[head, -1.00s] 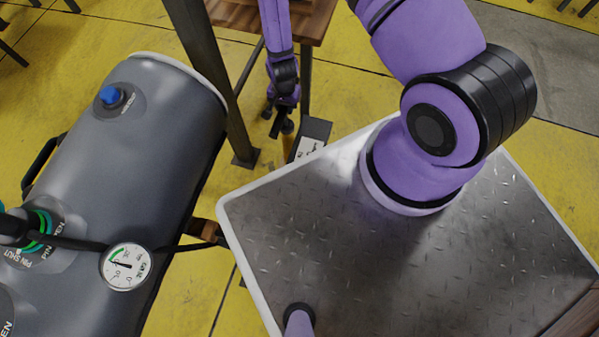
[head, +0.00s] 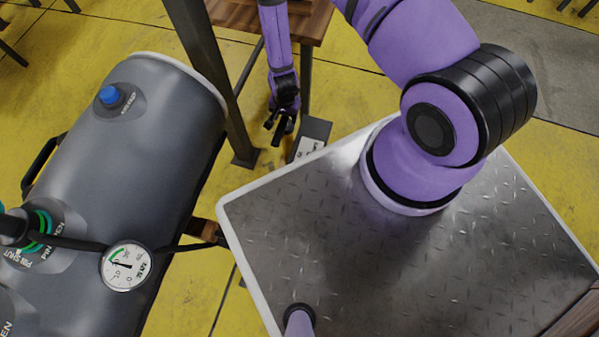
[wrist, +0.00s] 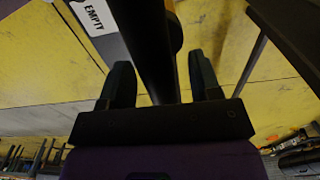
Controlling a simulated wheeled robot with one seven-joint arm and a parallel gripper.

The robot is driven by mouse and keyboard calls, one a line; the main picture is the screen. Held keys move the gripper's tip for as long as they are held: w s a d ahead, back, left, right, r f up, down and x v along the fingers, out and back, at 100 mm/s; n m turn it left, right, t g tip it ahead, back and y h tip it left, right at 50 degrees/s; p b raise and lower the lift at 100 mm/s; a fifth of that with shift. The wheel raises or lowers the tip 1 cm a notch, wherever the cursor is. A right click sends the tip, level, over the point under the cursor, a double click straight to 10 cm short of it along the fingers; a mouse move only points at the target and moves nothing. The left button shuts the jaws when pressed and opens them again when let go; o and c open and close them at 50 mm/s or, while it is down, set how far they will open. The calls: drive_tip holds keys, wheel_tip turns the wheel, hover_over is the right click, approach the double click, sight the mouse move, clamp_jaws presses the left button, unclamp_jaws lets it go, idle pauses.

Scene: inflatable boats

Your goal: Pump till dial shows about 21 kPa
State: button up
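A round white dial (head: 125,266) with a green arc sits on the hose over the grey inflatable boat tube (head: 145,140). Its dark needle lies roughly level toward the left; the numbers are too small to read surely. The dark pump (head: 314,131) with a white label stands on the floor past the metal plate. My gripper (head: 278,130) is beside it, pointing down, fingers apart. In the wrist view my gripper (wrist: 162,85) has a dark bar (wrist: 150,45) running between its fingers, with a gap on the right. The label there reads "EMPTY". I cannot tell whether the fingers touch the bar.
A dark post (head: 215,80) stands between the boat tube and my gripper. A wooden table (head: 310,18) is behind my gripper. A blue valve cap (head: 110,95) is on the tube, and a green-ringed valve (head: 40,228) joins the hose.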

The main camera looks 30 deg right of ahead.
drive_tip(key=shift+r, duration=0.1)
drive_tip(key=shift+r, duration=3.4)
drive_tip(key=shift+r, duration=0.1)
drive_tip(key=shift+c, duration=0.3)
drive_tip(key=shift+r, duration=1.25)
drive_tip(key=shift+f, duration=4.95)
